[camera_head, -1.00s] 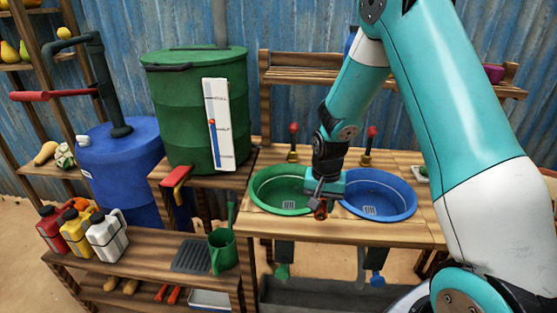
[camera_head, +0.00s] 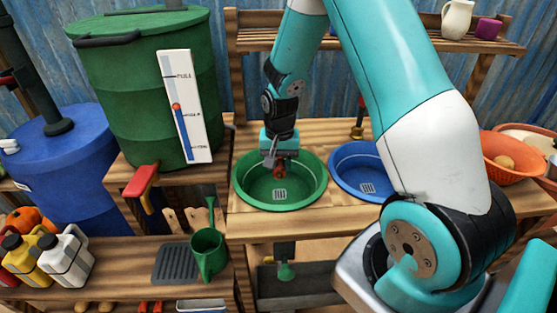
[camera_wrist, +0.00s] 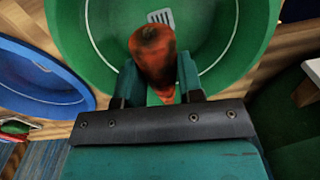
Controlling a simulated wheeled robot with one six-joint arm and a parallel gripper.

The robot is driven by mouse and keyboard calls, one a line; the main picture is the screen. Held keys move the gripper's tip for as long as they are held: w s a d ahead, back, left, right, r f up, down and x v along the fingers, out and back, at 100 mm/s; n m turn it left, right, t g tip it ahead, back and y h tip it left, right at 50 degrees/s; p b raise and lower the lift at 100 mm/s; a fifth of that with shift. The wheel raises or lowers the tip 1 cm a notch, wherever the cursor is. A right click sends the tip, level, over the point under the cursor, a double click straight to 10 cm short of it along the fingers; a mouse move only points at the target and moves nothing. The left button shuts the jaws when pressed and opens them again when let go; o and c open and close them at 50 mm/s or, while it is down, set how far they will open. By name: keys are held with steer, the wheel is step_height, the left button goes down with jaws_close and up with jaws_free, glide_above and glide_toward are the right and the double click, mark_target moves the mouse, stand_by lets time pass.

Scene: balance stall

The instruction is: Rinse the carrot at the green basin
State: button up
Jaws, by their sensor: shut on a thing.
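The green basin (camera_head: 316,184) is set in the wooden counter, with a drain grate at its bottom. It also shows under my gripper in the wrist view (camera_wrist: 258,30). My gripper (camera_head: 276,162) is over the green basin, pointing down. It is shut on the carrot (camera_wrist: 153,50), which is orange with dark brown patches and hangs between the fingers over the basin. In the head view the carrot (camera_head: 279,173) is small and partly hidden. The green basin's tap is hidden behind my arm. I see no running water.
The blue basin (camera_head: 345,190) is just right of the green one, with a red-topped tap (camera_head: 359,122) behind it. A green barrel (camera_head: 135,95) with a level gauge (camera_head: 186,105) and a red-handled valve (camera_head: 141,182) stands left.

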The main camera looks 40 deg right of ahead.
mark_target(280, 162)
steer(key=shift+f+b, duration=4.75)
steer(key=shift+f, duration=1.05)
steer(key=shift+s+r, duration=0.1)
step_height(280, 162, up, 12)
steer(key=p, duration=1.1)
steer(key=shift+r, duration=0.2)
step_height(280, 162, up, 4)
steer(key=p, duration=0.3)
steer(key=shift+r+p, duration=0.1)
steer(key=shift+p, duration=0.3)
